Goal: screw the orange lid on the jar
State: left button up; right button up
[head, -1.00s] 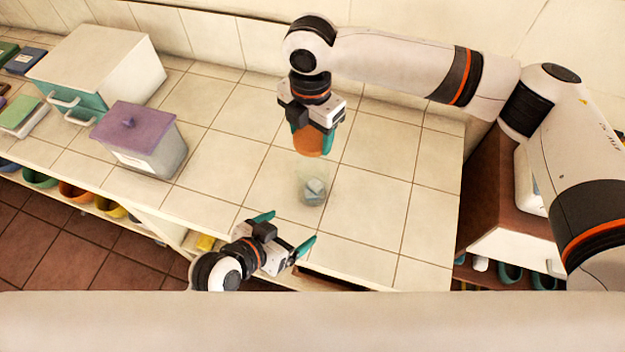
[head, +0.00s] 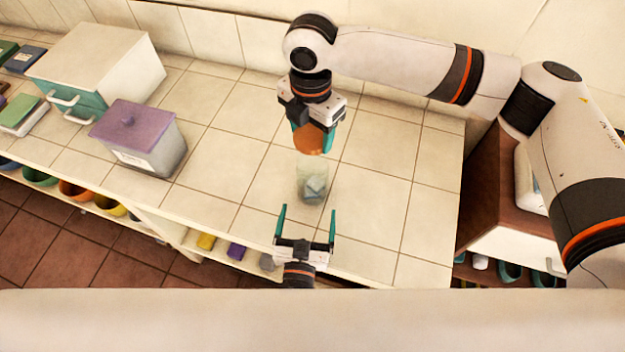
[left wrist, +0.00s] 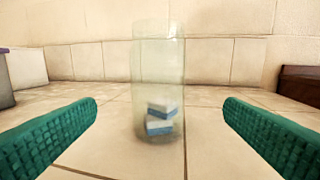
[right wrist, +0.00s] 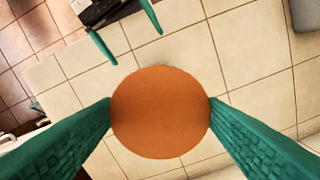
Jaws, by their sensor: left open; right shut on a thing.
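The orange lid (head: 309,140) is held between the fingers of my right gripper (head: 312,136), above the jar. It also fills the middle of the right wrist view (right wrist: 160,113). The clear glass jar (head: 311,181) stands upright and open on the tiled counter, with small blue-and-white blocks inside. In the left wrist view the jar (left wrist: 158,75) stands centred beyond the open fingers. My left gripper (head: 305,222) is open and empty, its fingers pointing at the jar from the near side. The jar is hidden behind the lid in the right wrist view.
A grey bin with a purple lid (head: 133,124) and a white box with teal drawers (head: 99,68) stand on the left. The counter (head: 383,190) around the jar is clear. Its front edge lies close below my left gripper, with shelves of coloured things beneath.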

aim_at(312, 177)
pick_arm(q)
jog(key=shift+a+f, duration=0.1)
dwell(0.3)
jog(key=w, duration=0.4)
jog(key=w+d, duration=0.1)
jog(key=w, duration=0.7)
jog(key=shift+d, duration=0.25)
jog(key=c, duration=1.5)
jog(key=shift+o, duration=0.2)
pick_arm(e)
jog(key=shift+f, duration=2.5)
